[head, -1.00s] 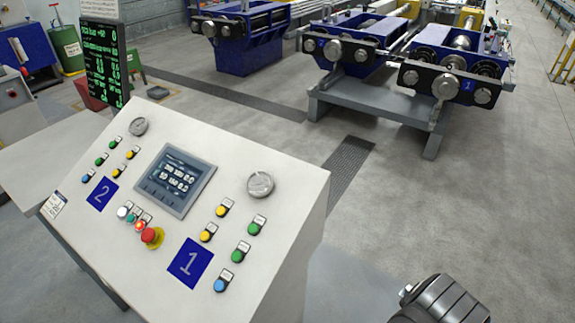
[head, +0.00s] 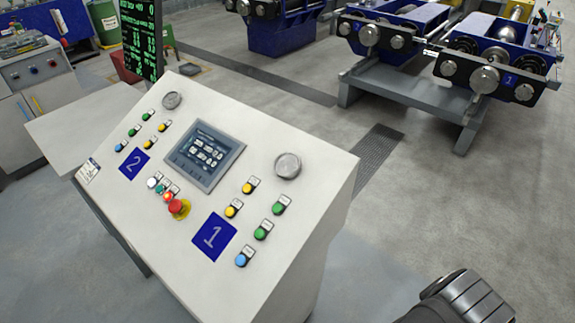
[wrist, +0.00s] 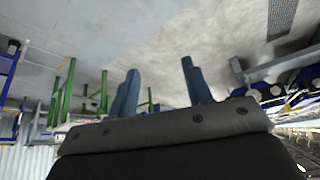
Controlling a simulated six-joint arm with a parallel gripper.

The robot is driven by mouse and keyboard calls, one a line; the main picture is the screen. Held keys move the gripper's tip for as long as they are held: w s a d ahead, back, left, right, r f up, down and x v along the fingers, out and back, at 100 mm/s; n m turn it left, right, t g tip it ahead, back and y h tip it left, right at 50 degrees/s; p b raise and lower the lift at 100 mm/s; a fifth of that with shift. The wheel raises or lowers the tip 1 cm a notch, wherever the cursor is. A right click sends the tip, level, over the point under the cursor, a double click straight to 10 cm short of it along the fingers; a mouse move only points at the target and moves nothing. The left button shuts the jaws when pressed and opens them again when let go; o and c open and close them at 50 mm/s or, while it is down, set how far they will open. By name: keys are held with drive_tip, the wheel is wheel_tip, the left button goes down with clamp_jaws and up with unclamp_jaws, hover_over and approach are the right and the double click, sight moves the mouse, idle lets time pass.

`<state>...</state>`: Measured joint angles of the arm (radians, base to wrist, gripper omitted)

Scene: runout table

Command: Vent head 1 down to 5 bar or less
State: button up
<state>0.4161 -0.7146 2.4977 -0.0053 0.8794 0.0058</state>
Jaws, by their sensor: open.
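The control console (head: 330,200) stands at the middle left in the head view, its sloped top facing me. Its head 1 side has a blue "1" plate (head: 213,236), a blue button (head: 241,260), two green buttons (head: 262,230), two yellow buttons (head: 233,209) and a round silver knob (head: 287,166). The small screen (head: 203,154) is lit, but its figures are too small to read. In the wrist view my gripper (wrist: 160,75) is open and empty, its two blue fingers apart. The head view shows only a dark part of my arm at the lower right, clear of the console.
The console's other side has a blue "2" plate (head: 134,163). A red mushroom button (head: 177,206) on a yellow base sits between the sides. A dark display board (head: 139,38) with green figures stands behind. Blue roller machines (head: 485,60) are at the back right. Floor right of the console is clear.

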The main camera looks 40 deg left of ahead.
clamp_jaws()
idle(1.3)
